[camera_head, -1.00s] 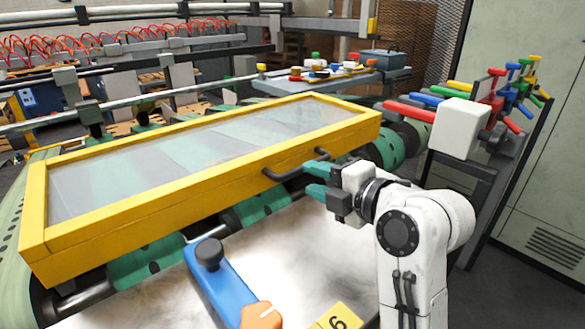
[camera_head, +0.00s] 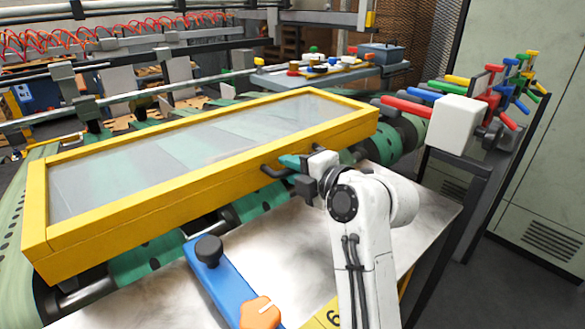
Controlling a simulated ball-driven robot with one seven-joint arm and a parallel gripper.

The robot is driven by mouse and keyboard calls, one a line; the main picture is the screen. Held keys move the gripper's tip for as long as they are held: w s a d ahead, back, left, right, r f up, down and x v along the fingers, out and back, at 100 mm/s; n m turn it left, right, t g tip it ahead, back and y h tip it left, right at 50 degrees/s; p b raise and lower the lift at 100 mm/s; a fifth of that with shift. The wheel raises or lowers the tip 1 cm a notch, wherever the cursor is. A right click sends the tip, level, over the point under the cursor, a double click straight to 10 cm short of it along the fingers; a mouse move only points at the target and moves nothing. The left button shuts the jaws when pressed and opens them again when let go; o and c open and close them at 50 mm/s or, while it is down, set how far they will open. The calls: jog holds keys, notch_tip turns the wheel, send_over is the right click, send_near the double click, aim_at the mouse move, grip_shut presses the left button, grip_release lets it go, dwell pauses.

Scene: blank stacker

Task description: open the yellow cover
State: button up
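The yellow cover (camera_head: 205,180) is a long yellow frame with a clear panel. It lies over green rollers and looks closed. Its dark handle (camera_head: 270,171) is on the front side, right of the middle, and is partly hidden by my gripper. My gripper (camera_head: 289,169) is at the handle, with one teal finger showing above it against the yellow frame. The other finger is hardly visible, so I cannot tell whether the fingers touch or grip the handle.
A blue bar with a black knob (camera_head: 209,249) and an orange knob (camera_head: 260,313) lies on the metal table (camera_head: 285,235) in front. A white block with coloured levers (camera_head: 453,125) stands at the right. A grey side table (camera_head: 305,80) stands behind the cover.

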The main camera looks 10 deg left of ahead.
jog(key=shift+f, duration=0.1)
grip_shut()
